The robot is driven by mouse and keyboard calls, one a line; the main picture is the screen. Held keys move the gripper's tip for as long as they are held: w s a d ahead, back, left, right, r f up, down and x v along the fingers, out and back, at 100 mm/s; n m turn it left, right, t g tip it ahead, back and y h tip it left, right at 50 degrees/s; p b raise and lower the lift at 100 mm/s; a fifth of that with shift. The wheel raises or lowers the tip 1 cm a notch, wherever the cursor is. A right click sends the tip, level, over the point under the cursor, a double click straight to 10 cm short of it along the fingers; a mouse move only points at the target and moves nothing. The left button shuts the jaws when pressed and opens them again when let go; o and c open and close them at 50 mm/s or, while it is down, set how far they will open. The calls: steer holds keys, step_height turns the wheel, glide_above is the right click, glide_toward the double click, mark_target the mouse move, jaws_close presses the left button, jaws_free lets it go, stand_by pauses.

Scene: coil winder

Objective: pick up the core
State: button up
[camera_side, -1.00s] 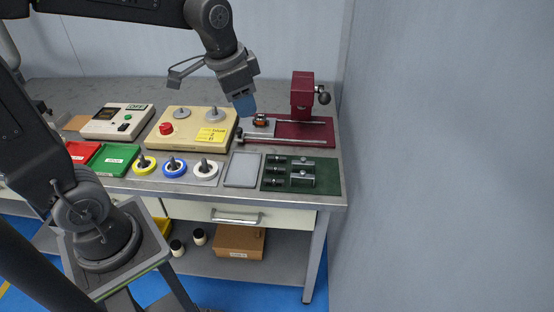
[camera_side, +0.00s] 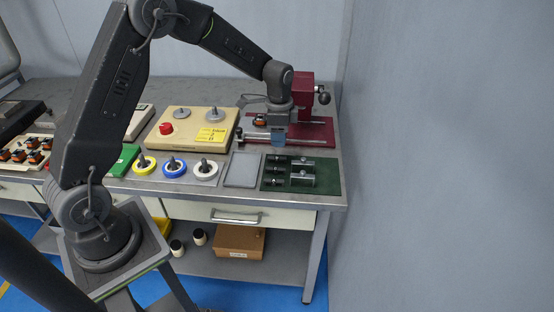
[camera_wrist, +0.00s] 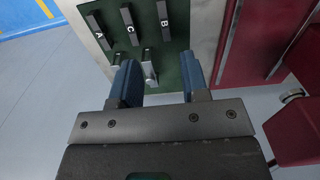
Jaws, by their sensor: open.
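No part is marked as the core, so I cannot tell which it is. A small orange-and-black wound part (camera_side: 260,120) lies on the dark red winder base (camera_side: 318,130), left of its column. Black blocks (camera_side: 277,171) and silver pieces (camera_side: 302,177) lie on a green mat (camera_side: 328,186) in front. The wrist view shows the black blocks lettered A, C and B (camera_wrist: 128,27), with a silver piece (camera_wrist: 150,68) seen between the fingers. My gripper (camera_side: 278,141) is open and empty, low over the front of the winder base; its blue fingers also show in the wrist view (camera_wrist: 160,78).
A silver rail (camera_side: 250,137) runs along the base front. A grey tray (camera_side: 242,170) and yellow, blue and white spools (camera_side: 174,167) stand left of the mat. A beige control panel (camera_side: 180,127) lies behind. A tray of several orange-and-black parts (camera_side: 25,151) is far left.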

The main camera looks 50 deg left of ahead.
mark_target(277, 160)
step_height(277, 160, down, 3)
steer(key=shift+f, duration=0.1)
steer(key=shift+a+f, duration=0.25)
steer(key=shift+f, duration=1.05)
steer(key=shift+a+f, duration=0.2)
steer(key=shift+f, duration=1.1)
jaws_close()
